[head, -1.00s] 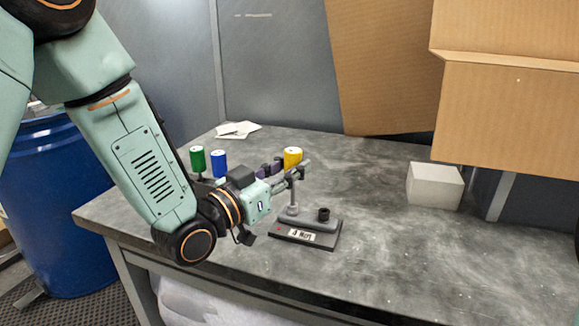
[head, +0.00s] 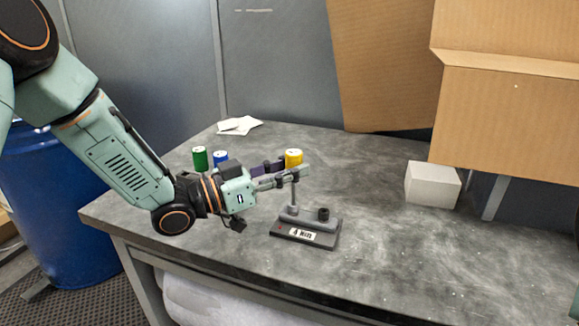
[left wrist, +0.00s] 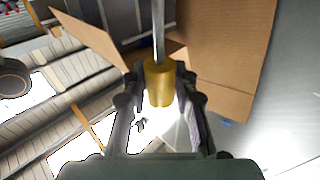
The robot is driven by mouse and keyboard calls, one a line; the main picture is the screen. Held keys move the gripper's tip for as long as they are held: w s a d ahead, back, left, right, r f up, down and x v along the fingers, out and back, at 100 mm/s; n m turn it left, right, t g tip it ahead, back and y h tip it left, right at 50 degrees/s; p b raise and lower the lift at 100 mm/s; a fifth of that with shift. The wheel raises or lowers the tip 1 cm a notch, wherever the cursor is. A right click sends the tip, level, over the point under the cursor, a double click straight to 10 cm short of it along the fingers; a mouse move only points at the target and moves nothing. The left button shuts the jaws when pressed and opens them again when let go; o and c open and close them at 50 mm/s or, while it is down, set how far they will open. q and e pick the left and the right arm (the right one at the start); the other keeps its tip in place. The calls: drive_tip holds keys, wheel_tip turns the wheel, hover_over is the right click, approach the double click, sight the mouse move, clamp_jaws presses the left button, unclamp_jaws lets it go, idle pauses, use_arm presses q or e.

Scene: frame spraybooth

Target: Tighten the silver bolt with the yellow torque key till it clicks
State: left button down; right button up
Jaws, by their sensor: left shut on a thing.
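The yellow torque key (head: 294,158) stands upright, its grey shaft reaching down to the raised grey part of a dark block (head: 290,238) with a "4 Nm" label. My left gripper (head: 296,170) is shut on the key's yellow handle from the side. In the left wrist view the yellow handle (left wrist: 159,85) sits between the two fingers, with the silver shaft running up out of the picture. The silver bolt is not distinguishable at the shaft's lower end. A black round socket (head: 323,214) stands on the block to the right of the shaft. My right gripper is out of view.
A green key (head: 200,158) and a blue key (head: 220,156) stand behind my left wrist. White papers (head: 239,126) lie at the back. A pale box (head: 433,184) stands at the right, below cardboard (head: 505,110). The grey table's right front is clear.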

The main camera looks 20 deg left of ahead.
sight(288, 153)
use_arm(q)
drive_tip(key=shift+r+p, duration=2.15)
drive_tip(key=shift+r, duration=0.35)
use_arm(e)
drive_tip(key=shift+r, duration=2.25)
use_arm(q)
drive_tip(key=shift+a+f, duration=0.1)
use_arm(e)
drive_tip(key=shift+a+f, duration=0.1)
